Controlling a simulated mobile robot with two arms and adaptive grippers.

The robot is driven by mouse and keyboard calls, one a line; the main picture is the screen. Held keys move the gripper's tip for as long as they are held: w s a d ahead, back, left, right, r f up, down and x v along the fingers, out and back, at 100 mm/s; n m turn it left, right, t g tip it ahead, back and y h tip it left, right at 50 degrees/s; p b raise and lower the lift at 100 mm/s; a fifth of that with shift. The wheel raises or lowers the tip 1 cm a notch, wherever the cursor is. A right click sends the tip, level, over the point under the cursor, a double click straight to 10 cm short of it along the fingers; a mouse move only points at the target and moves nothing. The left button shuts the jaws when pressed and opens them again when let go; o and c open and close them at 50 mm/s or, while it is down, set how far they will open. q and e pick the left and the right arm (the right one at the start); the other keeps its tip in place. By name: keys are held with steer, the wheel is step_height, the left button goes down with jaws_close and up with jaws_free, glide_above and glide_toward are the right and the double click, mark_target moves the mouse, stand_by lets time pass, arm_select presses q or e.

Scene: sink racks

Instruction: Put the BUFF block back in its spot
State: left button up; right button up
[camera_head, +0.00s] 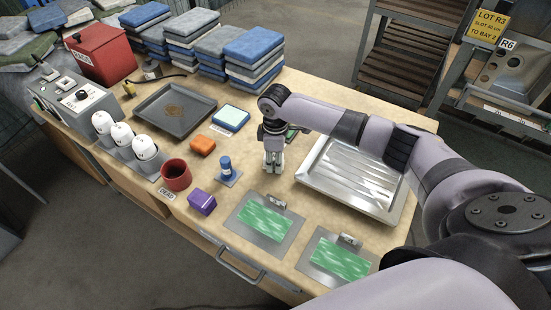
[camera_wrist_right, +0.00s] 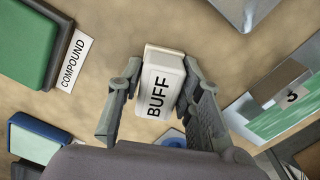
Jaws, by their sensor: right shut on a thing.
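The BUFF block is a small off-white block with black BUFF lettering. It shows in the right wrist view (camera_wrist_right: 162,82), between the two fingers of my right gripper (camera_wrist_right: 160,105). In the head view my right gripper (camera_head: 273,165) points down over the middle of the workbench, shut on the block, which is mostly hidden there by the fingers. I cannot tell whether the block touches the bench. My left gripper is not in view.
A green block (camera_wrist_right: 28,40) sits by a COMPOUND label (camera_wrist_right: 74,62). Green-topped plates (camera_head: 262,222) lie near the front edge.

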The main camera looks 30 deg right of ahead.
steer(key=o, duration=1.2)
steer(key=shift+f, duration=0.1)
steer(key=shift+o, duration=0.2)
step_height(320, 180, up, 12)
steer(key=shift+r, duration=0.2)
steer(key=shift+a+f, duration=0.1)
